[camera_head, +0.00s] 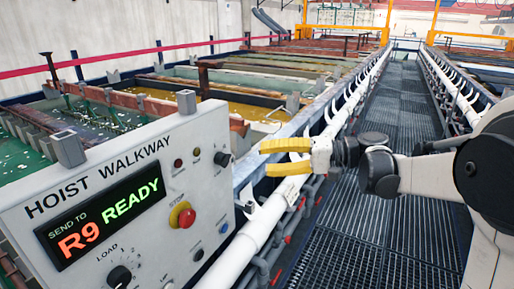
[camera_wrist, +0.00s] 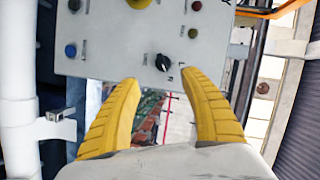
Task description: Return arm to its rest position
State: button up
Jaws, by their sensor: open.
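My gripper (camera_head: 288,157) is open and empty in the head view, its yellow fingers apart and pointing left toward the control panel. My arm reaches in from the right over the walkway. The wrist view also shows the gripper (camera_wrist: 168,85) with a clear gap between its fingers. The control panel (camera_head: 215,125) reads "HOIST WALKWAY" and "SEND TO R9 READY". Its red stop button (camera_head: 187,218) sits in a yellow collar. The LOAD knob (camera_head: 119,277) is at the lower left. In the wrist view the panel (camera_wrist: 125,45) lies beyond the fingertips, and the fingers look apart from it.
A white pipe rail (camera_head: 262,217) runs along the walkway's left side. Plating tanks (camera_head: 235,97) with coloured liquid lie behind the panel. The dark grated walkway (camera_head: 395,110) is clear into the distance. A red barrier band (camera_head: 95,60) crosses the back left.

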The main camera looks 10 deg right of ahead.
jog(key=s+a+f+h+b, duration=0.35)
jog(key=s+f+h, duration=0.25)
jog(key=s+f, duration=0.45)
jog(key=s+d+f+t+h+b, duration=0.2)
jog(key=s+d+f+h+b, duration=0.2)
jog(key=s+d+f+h, duration=0.5)
jog(key=s+d+f, duration=0.1)
jog(key=s+f, duration=0.1)
jog(key=s, duration=0.2)
jog(key=shift+d+n, duration=0.3)
jog(key=shift+d, duration=0.1)
